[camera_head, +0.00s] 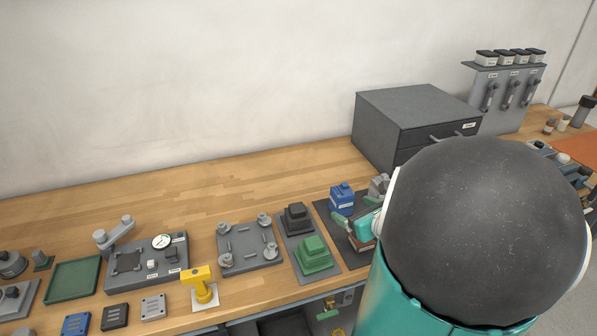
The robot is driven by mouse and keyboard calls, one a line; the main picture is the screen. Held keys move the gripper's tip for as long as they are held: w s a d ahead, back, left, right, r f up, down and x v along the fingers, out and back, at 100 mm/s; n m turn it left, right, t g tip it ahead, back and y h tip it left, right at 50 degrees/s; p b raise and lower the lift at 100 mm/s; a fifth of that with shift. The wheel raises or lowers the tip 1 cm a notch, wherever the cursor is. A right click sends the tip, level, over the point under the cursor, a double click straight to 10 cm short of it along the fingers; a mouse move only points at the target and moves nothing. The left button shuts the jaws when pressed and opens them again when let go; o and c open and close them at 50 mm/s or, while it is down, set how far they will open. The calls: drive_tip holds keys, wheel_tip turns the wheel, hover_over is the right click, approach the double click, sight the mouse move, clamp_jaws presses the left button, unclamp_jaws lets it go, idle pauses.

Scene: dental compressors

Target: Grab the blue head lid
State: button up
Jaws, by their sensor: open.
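The blue head lid (342,202) is a small blue block with a raised top and a pale label. It sits on a dark mat (326,214) on the wooden bench, right of the middle of the view. My gripper (347,228) is just in front of the lid, low over the same mat, with its green-tipped fingers apart. It is open and does not hold the lid. My large dark arm joint and teal link hide the right part of the mat and most of the wrist.
A grey block (379,185) stands close to the lid's right. Black (296,217) and green (313,253) stepped blocks stand on a grey plate to the left. A grey drawer cabinet (398,116) is behind. Bare bench lies at the back left.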

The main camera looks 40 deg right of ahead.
drive_tip(key=s+d+f+m+h, duration=0.1)
drive_tip(key=s+d+m+h, duration=0.1)
drive_tip(key=d+m, duration=0.1)
approach(347, 195)
drive_tip(key=w+f, duration=0.1)
drive_tip(key=w, duration=0.2)
drive_tip(key=x, duration=0.6)
drive_tip(key=shift+s+d+f, duration=0.15)
drive_tip(key=shift+d+f, duration=0.05)
drive_tip(key=shift+d, duration=0.1)
drive_tip(key=c, duration=1.1)
drive_tip(key=shift+c, duration=0.2)
drive_tip(key=shift+r, duration=0.1)
